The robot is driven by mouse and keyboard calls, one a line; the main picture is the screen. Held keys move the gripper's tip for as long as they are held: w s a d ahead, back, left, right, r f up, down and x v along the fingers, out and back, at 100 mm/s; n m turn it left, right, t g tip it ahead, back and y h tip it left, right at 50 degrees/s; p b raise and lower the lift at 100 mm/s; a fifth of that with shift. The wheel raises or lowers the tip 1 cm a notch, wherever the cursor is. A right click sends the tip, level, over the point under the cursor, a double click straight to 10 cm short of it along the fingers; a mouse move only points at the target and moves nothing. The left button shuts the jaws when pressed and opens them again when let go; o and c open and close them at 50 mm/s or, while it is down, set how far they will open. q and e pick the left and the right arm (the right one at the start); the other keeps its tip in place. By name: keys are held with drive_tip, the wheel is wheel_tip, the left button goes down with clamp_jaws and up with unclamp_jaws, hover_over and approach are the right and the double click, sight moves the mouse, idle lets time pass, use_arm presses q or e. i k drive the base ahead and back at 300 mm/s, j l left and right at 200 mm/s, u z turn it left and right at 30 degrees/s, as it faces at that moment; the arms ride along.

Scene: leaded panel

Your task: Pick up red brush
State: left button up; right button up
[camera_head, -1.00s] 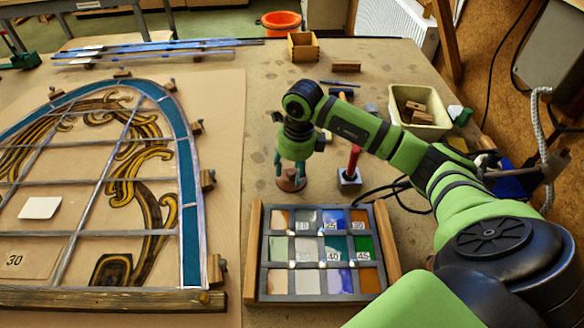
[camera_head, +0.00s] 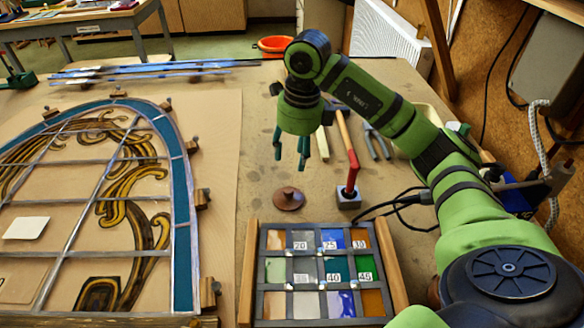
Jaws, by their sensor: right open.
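My left gripper is not in view.
A rack of coloured glass samples (camera_head: 320,270) lies in front. An arched leaded panel (camera_head: 183,215) fills the left. Pliers (camera_head: 376,140) and a wooden handle lie behind the red handle. My right arm covers part of the pale bin (camera_head: 432,112).

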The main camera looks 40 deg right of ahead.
sight(349, 192)
drive_tip(key=k+j, duration=1.2)
drive_tip(key=k, duration=0.05)
